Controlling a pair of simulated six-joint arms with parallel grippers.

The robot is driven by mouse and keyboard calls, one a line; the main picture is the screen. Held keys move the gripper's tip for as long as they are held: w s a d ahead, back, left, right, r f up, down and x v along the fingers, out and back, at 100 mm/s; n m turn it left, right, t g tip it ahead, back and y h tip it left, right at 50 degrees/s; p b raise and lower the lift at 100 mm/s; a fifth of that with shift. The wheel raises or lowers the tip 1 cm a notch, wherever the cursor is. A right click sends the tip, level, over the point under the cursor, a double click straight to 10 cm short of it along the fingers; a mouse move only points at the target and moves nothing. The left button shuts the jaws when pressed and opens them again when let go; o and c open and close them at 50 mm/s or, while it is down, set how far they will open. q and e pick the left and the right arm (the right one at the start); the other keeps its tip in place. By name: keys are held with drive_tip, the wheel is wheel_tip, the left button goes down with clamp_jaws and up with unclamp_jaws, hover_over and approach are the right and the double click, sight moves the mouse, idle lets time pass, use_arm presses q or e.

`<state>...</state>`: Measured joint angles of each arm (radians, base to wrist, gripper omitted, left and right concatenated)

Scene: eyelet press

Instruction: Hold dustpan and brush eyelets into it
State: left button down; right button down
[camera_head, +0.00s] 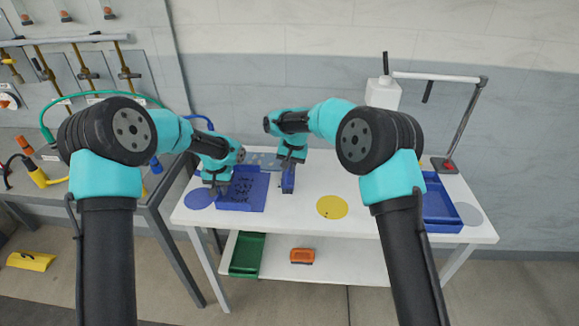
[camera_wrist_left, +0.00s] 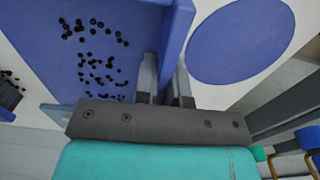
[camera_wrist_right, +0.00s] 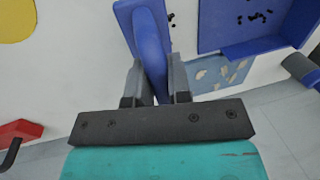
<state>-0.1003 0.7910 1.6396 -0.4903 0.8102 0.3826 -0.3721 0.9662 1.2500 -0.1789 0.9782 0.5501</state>
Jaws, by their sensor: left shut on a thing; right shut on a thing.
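The blue dustpan (camera_head: 242,204) lies on the white table with many small black eyelets (camera_head: 243,186) in it. My left gripper (camera_head: 217,190) is shut on the dustpan's side wall; in the left wrist view its fingers (camera_wrist_left: 165,80) straddle that blue wall, with eyelets (camera_wrist_left: 100,60) scattered beside it. My right gripper (camera_head: 289,165) is shut on a blue brush (camera_head: 288,182), held just right of the dustpan. In the right wrist view the brush handle (camera_wrist_right: 150,45) stands between the fingers; its bristles are hidden there. A few dark specks lie between brush and dustpan.
A yellow disc (camera_head: 332,207) lies right of the brush, a blue disc (camera_head: 198,198) left of the dustpan. A blue tray (camera_head: 440,204) sits at the table's right. A speckled blue-grey mat (camera_wrist_right: 222,74) is behind the dustpan. A lower shelf holds a green bin (camera_head: 247,255).

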drive_tip(key=shift+a, duration=2.2)
drive_tip(key=shift+a+r, duration=0.15)
drive_tip(key=shift+a, duration=0.95)
drive_tip(key=shift+a+r, duration=0.15)
drive_tip(key=shift+a, duration=0.95)
drive_tip(key=shift+r, duration=0.15)
wheel_tip(320, 180, up, 6)
drive_tip(key=shift+f, duration=0.15)
